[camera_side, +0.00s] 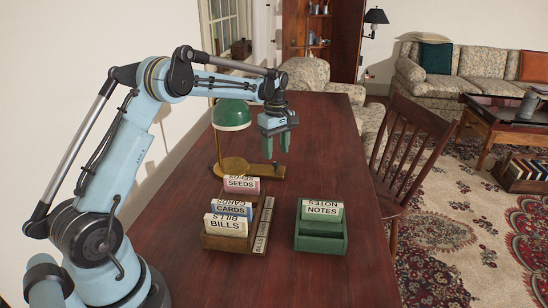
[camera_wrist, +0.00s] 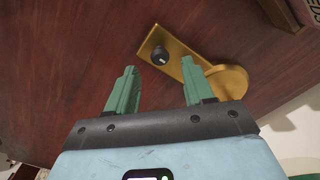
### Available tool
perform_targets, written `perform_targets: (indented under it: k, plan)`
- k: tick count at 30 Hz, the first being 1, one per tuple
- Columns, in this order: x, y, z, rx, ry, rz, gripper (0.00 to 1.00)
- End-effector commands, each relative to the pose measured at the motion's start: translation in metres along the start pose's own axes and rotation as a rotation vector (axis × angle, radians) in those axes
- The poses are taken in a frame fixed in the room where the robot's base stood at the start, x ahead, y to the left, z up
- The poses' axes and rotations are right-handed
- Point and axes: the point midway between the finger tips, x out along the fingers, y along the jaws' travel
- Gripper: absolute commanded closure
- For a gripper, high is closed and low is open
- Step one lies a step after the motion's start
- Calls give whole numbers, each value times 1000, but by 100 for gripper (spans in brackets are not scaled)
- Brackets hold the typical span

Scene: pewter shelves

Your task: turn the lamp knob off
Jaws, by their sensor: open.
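The desk lamp has a green shade (camera_side: 232,114) on a thin brass stem and a brass base (camera_side: 238,171) standing on the desk. The lamp knob (camera_wrist: 160,54) is small, dark and round, on the narrow end of the brass base (camera_wrist: 232,80); in the side view the knob (camera_side: 277,165) shows small. My gripper (camera_side: 277,144) points down with its two green fingers apart and empty, above the knob and right of the shade. In the wrist view my gripper (camera_wrist: 160,68) has its fingertips spread, with the knob just beyond the gap between them. No contact shows.
A wooden card tray (camera_side: 225,243) with labelled cards stands in front of the lamp. A green box (camera_side: 320,240) with a NOTES card is right of it. The desk (camera_side: 325,130) is clear at the back right. A wooden chair (camera_side: 410,150) stands at its right edge.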

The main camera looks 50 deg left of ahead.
Motion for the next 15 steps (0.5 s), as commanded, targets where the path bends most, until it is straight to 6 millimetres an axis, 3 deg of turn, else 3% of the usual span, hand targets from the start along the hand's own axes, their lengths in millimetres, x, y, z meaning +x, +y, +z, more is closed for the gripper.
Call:
perform_targets:
  k: [6,15]
  plan:
    - [-46,0,0,0,0,0,48]
    - [-83,0,0,-1,0,0,48]
